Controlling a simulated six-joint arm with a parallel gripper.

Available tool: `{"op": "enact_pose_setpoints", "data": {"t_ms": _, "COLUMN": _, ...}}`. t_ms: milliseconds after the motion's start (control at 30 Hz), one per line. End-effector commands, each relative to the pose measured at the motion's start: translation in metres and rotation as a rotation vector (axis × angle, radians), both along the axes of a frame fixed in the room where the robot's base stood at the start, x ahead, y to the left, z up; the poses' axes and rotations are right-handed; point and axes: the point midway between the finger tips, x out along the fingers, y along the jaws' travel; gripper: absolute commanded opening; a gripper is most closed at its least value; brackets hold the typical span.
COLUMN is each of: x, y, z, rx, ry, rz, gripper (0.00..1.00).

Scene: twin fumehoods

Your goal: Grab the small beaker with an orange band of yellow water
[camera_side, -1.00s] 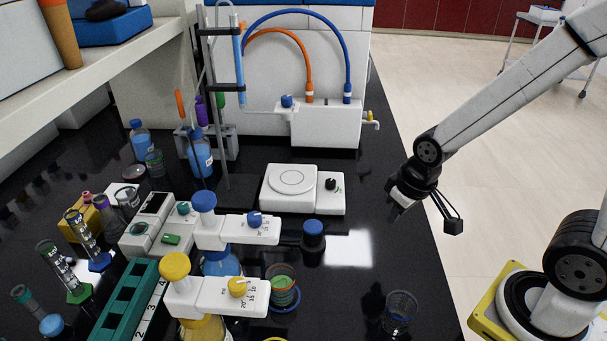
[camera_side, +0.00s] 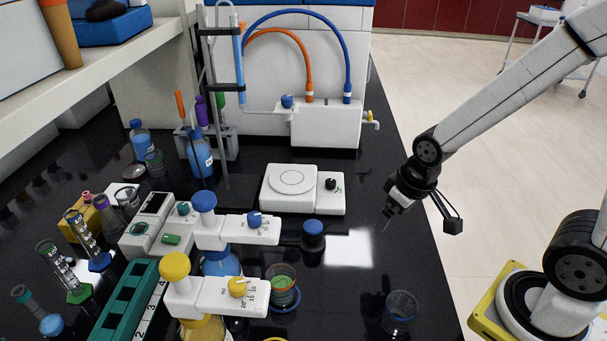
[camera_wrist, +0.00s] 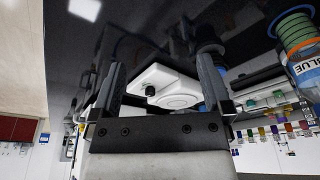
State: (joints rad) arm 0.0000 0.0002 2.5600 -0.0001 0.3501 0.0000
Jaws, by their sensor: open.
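My gripper (camera_side: 390,216) hangs in the air at the right of the black bench, right of the white hotplate. In the wrist view my gripper (camera_wrist: 162,85) shows two dark fingers spread apart with nothing between them. I cannot make out a beaker with an orange band and yellow water. A yellow-orange edge (camera_side: 275,339) shows at the bottom, mostly cut off.
Bottles with a blue dispenser (camera_side: 205,202) and a yellow dispenser (camera_side: 175,268) stand front left of centre. A dark blue-capped bottle (camera_side: 313,235) stands near the hotplate (camera_side: 292,187). The bench between that bottle and my gripper is clear.

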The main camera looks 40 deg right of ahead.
Motion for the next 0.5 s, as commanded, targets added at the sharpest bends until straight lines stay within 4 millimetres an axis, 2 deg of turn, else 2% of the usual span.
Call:
{"op": "enact_pose_setpoints", "data": {"t_ms": 333, "x": 0.002, "y": 0.001, "z": 0.0, "rx": -0.007, "ry": -0.008, "rz": 0.01, "gripper": 1.0}}
{"op": "enact_pose_setpoints", "data": {"t_ms": 500, "x": 0.013, "y": 0.003, "z": 0.0, "rx": -0.039, "ry": -0.042, "rz": 0.053, "gripper": 1.0}}
